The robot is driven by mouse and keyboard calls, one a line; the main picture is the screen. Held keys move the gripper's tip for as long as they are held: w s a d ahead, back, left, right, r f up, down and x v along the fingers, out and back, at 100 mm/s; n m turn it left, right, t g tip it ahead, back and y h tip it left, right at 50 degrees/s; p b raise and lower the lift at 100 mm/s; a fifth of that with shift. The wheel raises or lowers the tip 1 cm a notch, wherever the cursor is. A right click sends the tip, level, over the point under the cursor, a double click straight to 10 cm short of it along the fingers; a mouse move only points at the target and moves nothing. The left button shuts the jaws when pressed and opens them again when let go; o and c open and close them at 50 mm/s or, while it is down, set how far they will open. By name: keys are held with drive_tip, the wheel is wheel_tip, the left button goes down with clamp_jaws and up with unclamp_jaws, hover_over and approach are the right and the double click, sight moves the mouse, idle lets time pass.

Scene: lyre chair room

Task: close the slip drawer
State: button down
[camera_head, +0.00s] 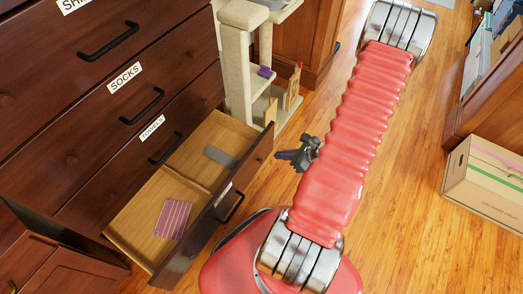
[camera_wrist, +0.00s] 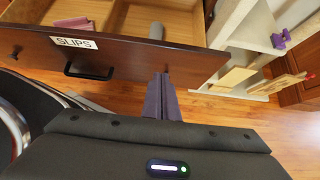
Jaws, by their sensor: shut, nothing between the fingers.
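The slip drawer (camera_head: 190,190) is the bottom drawer of a dark wood dresser and stands pulled well out. Its front bears a black handle (camera_head: 231,207) and a white label, which reads SLIPS (camera_wrist: 74,43) in the wrist view. Inside are a striped pink cloth (camera_head: 173,219) and a grey object (camera_head: 220,157), apart by a divider. My gripper (camera_head: 280,155) is just right of the drawer front in the head view. In the wrist view my shut fingers (camera_wrist: 162,82) point at the right part of the drawer front; whether they touch it I cannot tell.
A beige cat tree (camera_head: 237,70) stands just behind the drawer's far end, with a purple item (camera_head: 265,72) on it. Closed drawers labelled SOCKS (camera_head: 125,77) and TOWELS (camera_head: 152,128) are above. A cardboard box (camera_head: 487,180) sits at right. Wood floor between is clear.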

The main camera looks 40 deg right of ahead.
sight(254, 151)
drive_tip(key=shift+w+a+f, duration=0.45)
drive_tip(key=shift+w+f, duration=0.3)
drive_tip(key=shift+w, duration=0.7)
drive_tip(key=shift+w+a+f, duration=0.5)
drive_tip(key=shift+w+f, duration=0.3)
drive_tip(key=shift+w, duration=0.65)
drive_tip(key=shift+w+a+f, duration=0.45)
drive_tip(key=shift+w+f, duration=0.3)
drive_tip(key=shift+w, duration=0.7)
drive_tip(key=shift+d, duration=0.15)
drive_tip(key=shift+w, duration=0.15)
